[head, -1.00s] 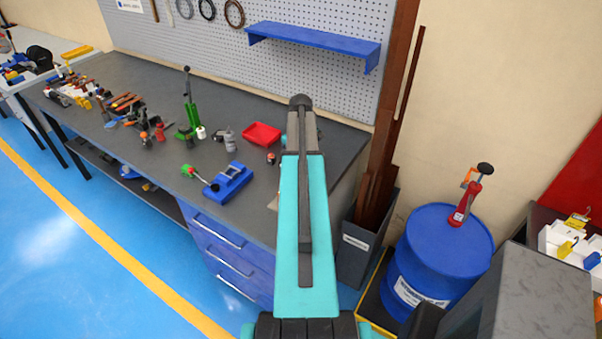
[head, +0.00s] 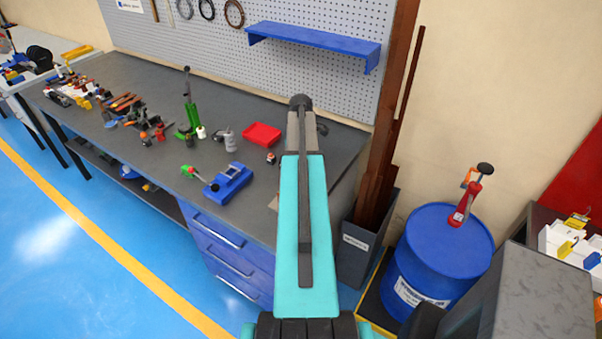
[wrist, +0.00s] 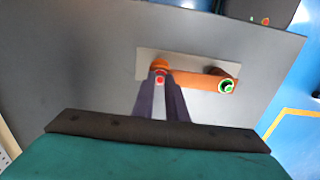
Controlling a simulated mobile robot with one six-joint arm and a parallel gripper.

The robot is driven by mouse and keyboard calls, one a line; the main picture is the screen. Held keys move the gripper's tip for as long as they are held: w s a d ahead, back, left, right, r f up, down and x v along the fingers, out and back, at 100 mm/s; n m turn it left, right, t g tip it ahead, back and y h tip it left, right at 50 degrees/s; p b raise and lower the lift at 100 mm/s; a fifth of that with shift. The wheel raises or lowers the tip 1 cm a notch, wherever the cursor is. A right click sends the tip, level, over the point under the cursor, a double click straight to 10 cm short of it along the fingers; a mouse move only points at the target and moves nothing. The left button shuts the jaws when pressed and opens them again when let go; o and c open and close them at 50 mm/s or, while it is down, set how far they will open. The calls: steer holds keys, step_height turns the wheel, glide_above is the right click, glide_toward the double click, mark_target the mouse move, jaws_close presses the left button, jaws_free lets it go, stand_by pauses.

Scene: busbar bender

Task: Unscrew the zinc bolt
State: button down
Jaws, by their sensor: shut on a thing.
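In the wrist view my gripper (wrist: 160,77) points at a pale flat plate (wrist: 185,66) on the dark grey worktop. Its two dark fingers are shut on a small orange part (wrist: 159,64) at the plate's left end. An orange bar (wrist: 200,82) runs right from the fingertips, partly over the plate. A round green-and-white ringed piece (wrist: 226,86) with a dark centre sits at the bar's right end. I cannot make out a zinc bolt; the fingertips may hide it. In the head view my arm covers the gripper and work spot.
On the bench (head: 150,85) are a blue vise-like tool (head: 228,180), a red tray (head: 262,135), a green stand (head: 192,112) and several hand tools to the left. A blue drum (head: 440,250) and a grey bin (head: 358,245) with brown bars stand right of the bench.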

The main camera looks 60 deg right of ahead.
steer(key=shift+n, duration=0.3)
steer(key=shift+n, duration=2.5)
steer(key=shift+n, duration=2.9)
steer(key=shift+n, duration=2.9)
